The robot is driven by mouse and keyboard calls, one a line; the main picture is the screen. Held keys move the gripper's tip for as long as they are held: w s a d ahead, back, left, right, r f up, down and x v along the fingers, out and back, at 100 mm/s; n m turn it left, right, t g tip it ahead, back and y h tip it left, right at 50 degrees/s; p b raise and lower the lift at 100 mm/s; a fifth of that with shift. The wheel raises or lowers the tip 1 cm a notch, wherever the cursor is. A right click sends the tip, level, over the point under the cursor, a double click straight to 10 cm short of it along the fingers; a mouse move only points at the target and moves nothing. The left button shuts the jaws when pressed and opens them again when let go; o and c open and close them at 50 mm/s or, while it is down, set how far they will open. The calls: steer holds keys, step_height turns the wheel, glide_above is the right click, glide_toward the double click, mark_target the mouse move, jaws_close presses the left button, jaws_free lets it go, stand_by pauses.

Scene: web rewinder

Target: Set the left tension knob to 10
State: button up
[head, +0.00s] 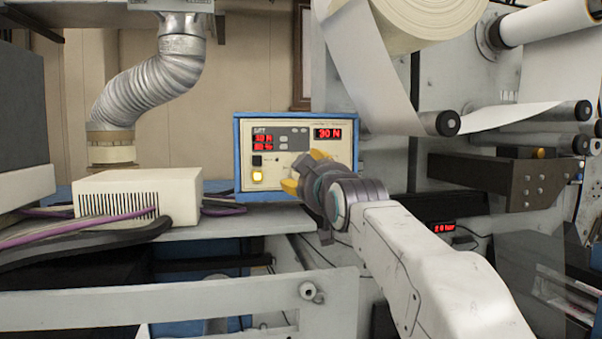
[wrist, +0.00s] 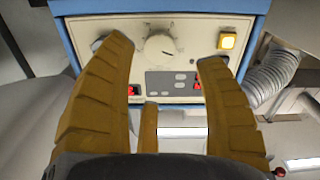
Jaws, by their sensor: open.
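The blue-edged control box (head: 243,120) stands on the bench, with a cream front panel (head: 325,145). My gripper (head: 303,170) is in front of its lower right part and hides the knobs in the head view. In the wrist view the panel appears upside down. A round pale knob (wrist: 158,47) with scale marks shows between the open yellow fingers of my gripper (wrist: 163,50). A second knob (wrist: 98,42) is partly covered by one finger. I see no contact with the first knob. The right display (head: 328,133) reads 30 N; the left display (head: 263,142) is too small to read surely.
A lit yellow button (head: 258,175) is low on the panel's left side and also shows in the wrist view (wrist: 227,41). A white vented box (head: 140,195) and purple cables stand left on the bench. A web roll (head: 425,20) and black bracket (head: 500,180) are at the right.

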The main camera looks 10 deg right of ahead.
steer(key=w+p, duration=0.3)
steer(key=w, duration=0.3)
steer(key=shift+w+r, duration=0.1)
steer(key=shift+w, duration=0.1)
steer(key=shift+w+p, duration=0.35)
steer(key=shift+w, duration=0.05)
steer(key=shift+o, duration=0.2)
steer(key=c, duration=1.2)
